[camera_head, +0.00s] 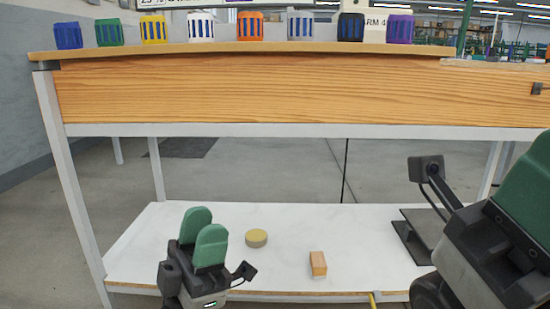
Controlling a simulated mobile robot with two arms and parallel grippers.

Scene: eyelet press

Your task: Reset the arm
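My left gripper (204,234) is low in the view, in front of the left part of the white lower shelf (345,235). Its two green fingers point up, one partly behind the other, so any gap between them is hidden. No object shows in it. My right gripper (522,198) is large at the right edge and cut off by the frame. One green finger part shows, and I cannot see its opening or whether it holds anything.
A wooden table (290,90) spans the view, with several colored slotted pieces (301,24) along its top. On the lower shelf are a round tan disc (256,238), a small wooden block (318,263) and a dark plate (410,238), partly hidden.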

